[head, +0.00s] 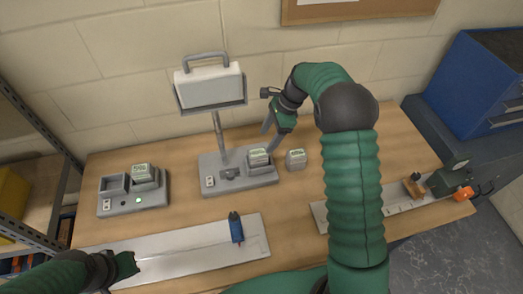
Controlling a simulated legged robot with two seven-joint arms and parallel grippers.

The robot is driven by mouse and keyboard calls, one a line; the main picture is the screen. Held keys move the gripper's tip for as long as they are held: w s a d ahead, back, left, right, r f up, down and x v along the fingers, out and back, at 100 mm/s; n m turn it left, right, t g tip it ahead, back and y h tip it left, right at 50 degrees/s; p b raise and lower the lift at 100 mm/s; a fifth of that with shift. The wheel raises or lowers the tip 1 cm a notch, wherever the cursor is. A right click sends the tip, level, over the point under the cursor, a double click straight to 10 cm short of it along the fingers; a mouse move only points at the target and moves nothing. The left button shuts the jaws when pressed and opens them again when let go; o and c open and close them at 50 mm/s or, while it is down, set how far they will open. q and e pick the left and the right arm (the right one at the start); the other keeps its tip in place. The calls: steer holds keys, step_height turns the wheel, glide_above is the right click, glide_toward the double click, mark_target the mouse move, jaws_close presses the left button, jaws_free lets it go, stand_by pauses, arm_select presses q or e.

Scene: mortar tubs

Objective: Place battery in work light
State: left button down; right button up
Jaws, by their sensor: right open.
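The work light has a white lamp head (210,84) on a pole above a grey base (212,180) on the bench. A pale battery (259,158) sits at the right part of that base; whether it is fully seated I cannot tell. A second battery (296,159) stands on the bench just right of the base. A third battery (142,173) sits in the grey charger (126,204) at left, beside an empty bay. My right gripper (269,142) is open, just above the base's battery. My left gripper (133,264) is low at left, its jaws unclear.
A blue tool (236,228) stands on a pale board (190,250) in front. Metal shelving (45,118) borders the left. Bare bench lies between charger and light.

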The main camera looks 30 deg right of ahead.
arm_select(q)
steer(key=shift+w+d+f, duration=0.1)
steer(key=shift+d+f, duration=0.05)
steer(key=shift+d, duration=0.15)
arm_select(e)
steer(key=s+a+n+h, duration=0.1)
steer(key=s+a+n, duration=0.2)
steer(key=s+n, duration=0.4)
steer(key=s+a+n+t+h, duration=0.1)
steer(key=s+a+n, duration=0.3)
steer(key=s+n, duration=0.2)
steer(key=s+a+n+h, duration=0.2)
steer(key=s+a+n, duration=0.1)
steer(key=s+n, duration=0.4)
steer(key=shift+s+a+f+n, duration=0.3)
steer(key=shift+f+n, duration=0.15)
steer(key=shift+n, duration=0.05)
arm_select(q)
steer(key=shift+a, duration=0.4)
arm_select(e)
steer(key=shift+s+a+r, duration=0.1)
steer(key=shift+a, duration=0.25)
